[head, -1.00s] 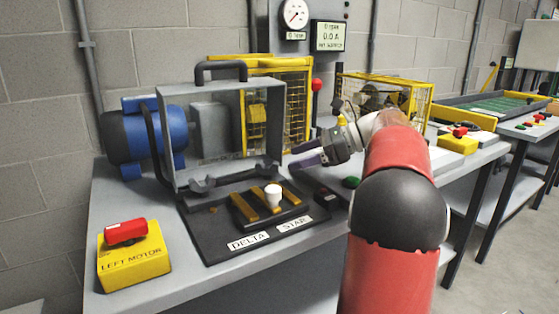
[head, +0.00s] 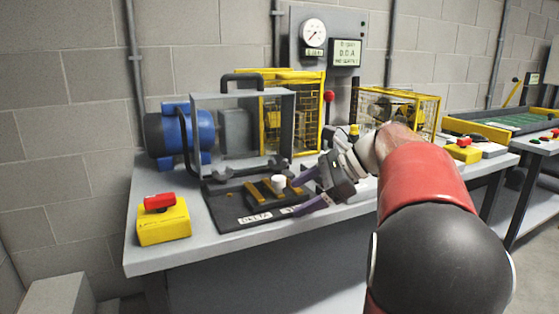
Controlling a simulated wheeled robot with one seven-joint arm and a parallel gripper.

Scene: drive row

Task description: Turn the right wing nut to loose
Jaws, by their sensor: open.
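I cannot make out a wing nut for certain in the head view. A dark board (head: 228,207) lies on the left bench and carries brass bars (head: 257,192), a small white piece (head: 278,183) and a label reading DELTA. My gripper (head: 298,196) is open, with its purple-grey fingers spread over the right part of the board, just right of the white piece. No object shows between the fingers. The gripper and arm hide the right end of the board and the bench behind it.
A dark wrench (head: 245,170) lies in front of an open grey box frame (head: 192,140) with a handle. A blue motor (head: 165,135) stands behind left. A yellow box with a red switch (head: 163,222) sits front left. Yellow cages (head: 320,105) stand behind.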

